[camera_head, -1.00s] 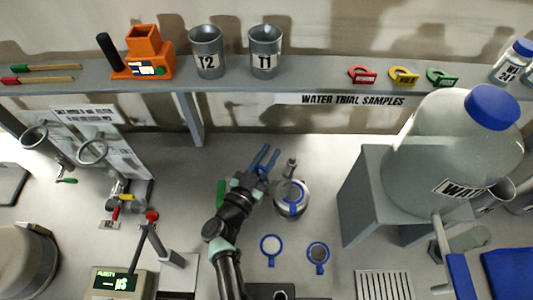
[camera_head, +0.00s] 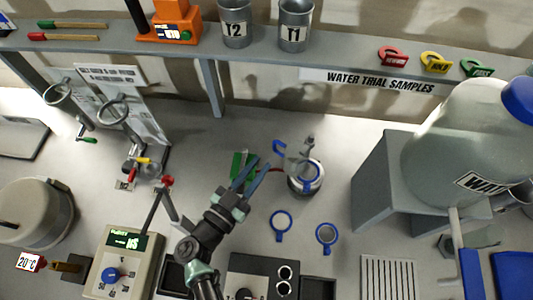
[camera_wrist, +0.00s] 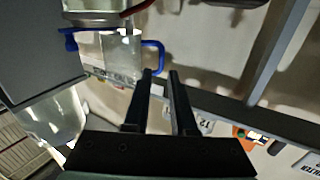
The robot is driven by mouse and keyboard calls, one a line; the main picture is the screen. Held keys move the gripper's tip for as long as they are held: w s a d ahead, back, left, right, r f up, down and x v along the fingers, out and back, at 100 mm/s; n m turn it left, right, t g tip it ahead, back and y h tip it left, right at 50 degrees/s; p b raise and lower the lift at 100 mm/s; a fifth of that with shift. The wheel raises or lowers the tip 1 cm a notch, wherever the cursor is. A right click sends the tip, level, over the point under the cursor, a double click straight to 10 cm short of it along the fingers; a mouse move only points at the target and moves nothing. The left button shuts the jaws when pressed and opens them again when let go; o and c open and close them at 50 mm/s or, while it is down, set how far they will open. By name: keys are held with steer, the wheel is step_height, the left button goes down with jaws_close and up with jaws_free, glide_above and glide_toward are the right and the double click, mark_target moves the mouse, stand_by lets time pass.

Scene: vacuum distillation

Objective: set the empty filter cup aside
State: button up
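The filter cup, clear with a blue rim and blue handle, shows in the wrist view (camera_wrist: 110,50). In the head view the cup (camera_head: 292,166) sits at the top of the metal-looking flask (camera_head: 306,184), its blue hook handle toward the upper left. My gripper (camera_head: 259,165) is left of the flask, apart from the cup. Whether the cup is empty is hard to tell.
Two blue-rimmed rings with handles, one left (camera_head: 281,222) and one right (camera_head: 326,235), lie in front of the flask. A green object (camera_head: 240,165) is behind my gripper. A grey stand (camera_head: 377,180) with a big water bottle (camera_head: 455,150) is to the right. A shelf (camera_head: 350,65) spans the back.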

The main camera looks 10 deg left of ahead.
steer(key=shift+s+a, duration=0.15)
steer(key=shift+s, duration=0.1)
steer(key=shift+c, duration=1.1)
steer(key=shift+s+d+n, duration=0.15)
steer(key=shift+d+n, duration=0.05)
steer(key=shift+n, duration=0.2)
jaws_close()
steer(key=n+t+y+b, duration=0.2)
steer(key=n+y+b, duration=0.65)
steer(key=n, duration=1.55)
glide_toward(275, 147)
steer(key=shift+y, duration=0.65)
steer(key=w+p, duration=0.4)
steer(key=w, duration=0.3)
steer(key=shift+f, duration=0.1)
